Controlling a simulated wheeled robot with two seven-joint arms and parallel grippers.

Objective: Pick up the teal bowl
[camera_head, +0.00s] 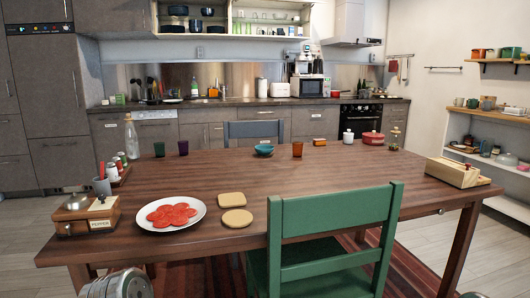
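The teal bowl (263,150) is small and stands upright on the far half of the wooden dining table (330,174), near its far edge. An orange-brown cup (297,149) stands a little to its right, apart from it. Nothing covers the bowl from this side. Neither of my grippers shows in the head view. A grey rounded part at the bottom left edge and a small one at the bottom right edge may be my arms, but no fingers are visible.
A green chair (333,222) stands at the table's near side, a blue-grey chair behind it. A red pot (373,139) stands right. The table's middle is clear.

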